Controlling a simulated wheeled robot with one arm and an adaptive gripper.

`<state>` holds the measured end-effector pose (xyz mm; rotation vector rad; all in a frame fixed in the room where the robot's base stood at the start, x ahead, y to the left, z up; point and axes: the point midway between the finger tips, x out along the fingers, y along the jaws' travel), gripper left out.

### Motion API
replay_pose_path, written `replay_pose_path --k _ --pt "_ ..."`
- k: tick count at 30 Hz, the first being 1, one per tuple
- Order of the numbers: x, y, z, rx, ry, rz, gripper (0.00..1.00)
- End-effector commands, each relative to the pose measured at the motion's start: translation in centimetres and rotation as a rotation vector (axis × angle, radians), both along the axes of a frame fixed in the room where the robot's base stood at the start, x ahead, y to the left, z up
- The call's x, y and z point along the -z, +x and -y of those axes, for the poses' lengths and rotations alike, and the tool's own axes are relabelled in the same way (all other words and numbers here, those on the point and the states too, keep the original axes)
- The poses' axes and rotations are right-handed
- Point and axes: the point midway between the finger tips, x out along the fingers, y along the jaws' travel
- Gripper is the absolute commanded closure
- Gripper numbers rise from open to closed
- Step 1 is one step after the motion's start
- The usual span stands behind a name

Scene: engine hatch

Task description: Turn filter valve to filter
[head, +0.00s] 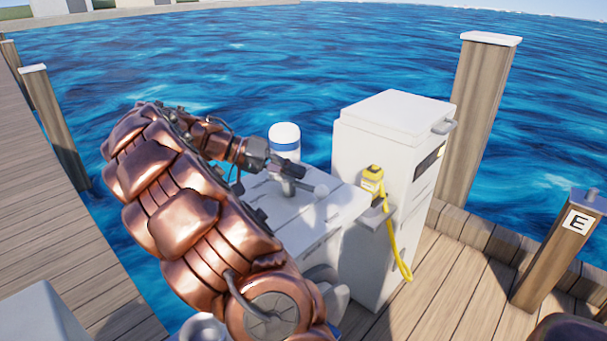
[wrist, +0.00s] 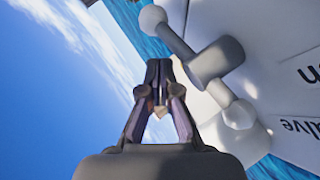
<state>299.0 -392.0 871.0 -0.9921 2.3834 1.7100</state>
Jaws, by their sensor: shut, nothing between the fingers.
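The valve (wrist: 212,63) fills the middle right of the wrist view. It is a grey hub with a bar through it and a ball at each end, lying diagonally from upper left to lower right. It stands on a white panel with partly cut-off lettering, "alve" and "n". In the head view the valve (head: 288,187) shows under my gripper, with one ball end to the right. My gripper (wrist: 158,68) is shut and empty, its tips left of the hub and below the upper ball. In the head view my gripper (head: 300,171) is above the white box top. Contact cannot be told.
A white cylinder with a blue band (head: 285,138) stands just behind my gripper. A tall white cabinet (head: 385,150) with a yellow device and cord (head: 373,175) stands to the right. Wooden dock planks (head: 450,285) and posts (head: 479,110) surround it, with water behind.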

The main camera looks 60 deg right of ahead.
Motion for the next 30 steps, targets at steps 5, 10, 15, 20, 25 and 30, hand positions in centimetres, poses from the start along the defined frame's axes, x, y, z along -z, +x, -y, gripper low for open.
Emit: replay_pose_path --k 5,10,15,20,25,30 --pt "-0.9 2.0 -1.1 -0.003 0.000 0.001 1.00" --pt "-1.5 3.3 -1.9 -0.002 0.001 0.000 1.00" --pt "-1.7 3.6 -2.2 0.001 0.003 -0.003 1.00" --pt "-1.7 3.6 -2.1 0.000 0.002 -0.002 1.00" --pt "-1.7 3.6 -2.1 0.000 0.002 -0.002 1.00" --pt "-1.7 3.6 -2.1 0.000 0.002 -0.002 1.00"
